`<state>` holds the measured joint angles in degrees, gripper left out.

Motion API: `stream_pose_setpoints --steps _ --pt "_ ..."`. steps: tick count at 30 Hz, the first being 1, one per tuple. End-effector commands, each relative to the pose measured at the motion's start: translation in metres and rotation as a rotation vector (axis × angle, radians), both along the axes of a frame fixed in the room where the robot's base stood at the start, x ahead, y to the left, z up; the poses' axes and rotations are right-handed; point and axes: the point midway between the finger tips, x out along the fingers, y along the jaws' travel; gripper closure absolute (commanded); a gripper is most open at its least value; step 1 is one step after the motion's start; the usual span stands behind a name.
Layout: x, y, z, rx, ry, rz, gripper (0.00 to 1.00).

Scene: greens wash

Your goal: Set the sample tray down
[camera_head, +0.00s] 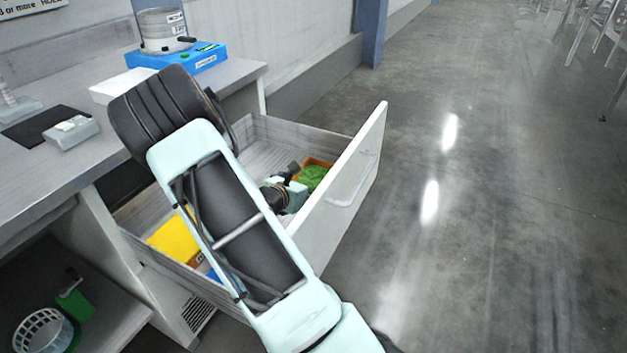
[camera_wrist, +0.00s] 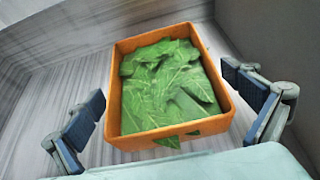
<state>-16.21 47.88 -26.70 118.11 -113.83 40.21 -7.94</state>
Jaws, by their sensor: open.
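The sample tray (camera_wrist: 210,127) is a small orange box filled with green leaves (camera_wrist: 165,85). It rests on the floor of the open drawer, near the drawer front, and also shows in the head view (camera_head: 323,161). My gripper (camera_wrist: 168,120) is open, with one finger on each side of the tray and a visible gap to it on both sides. In the head view my gripper (camera_head: 291,183) is inside the drawer beside the tray, partly hidden by my arm.
The pulled-out drawer (camera_head: 345,185) has a raised front and side walls around my gripper. A yellow item (camera_head: 174,240) lies in its nearer part. The counter (camera_head: 60,165) carries a blue-based device (camera_head: 178,58). Open floor (camera_head: 480,220) lies to the right.

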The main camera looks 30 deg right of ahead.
Motion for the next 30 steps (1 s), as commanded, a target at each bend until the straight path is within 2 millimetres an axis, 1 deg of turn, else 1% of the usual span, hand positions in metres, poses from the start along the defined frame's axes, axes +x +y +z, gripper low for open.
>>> stream_pose_setpoints --steps 1,6,9,13,18,30 --pt "-0.004 0.011 0.009 0.001 0.000 0.004 0.00" --pt "-0.021 0.041 0.025 0.001 -0.001 0.005 0.00" --pt "-0.030 0.056 0.032 0.001 0.001 0.004 0.00" --pt "-0.038 0.070 0.039 0.001 -0.001 0.003 0.00" --pt "-0.044 0.078 0.042 0.000 0.000 0.001 0.00" --pt "-0.044 0.079 0.042 0.000 0.000 0.001 0.00"
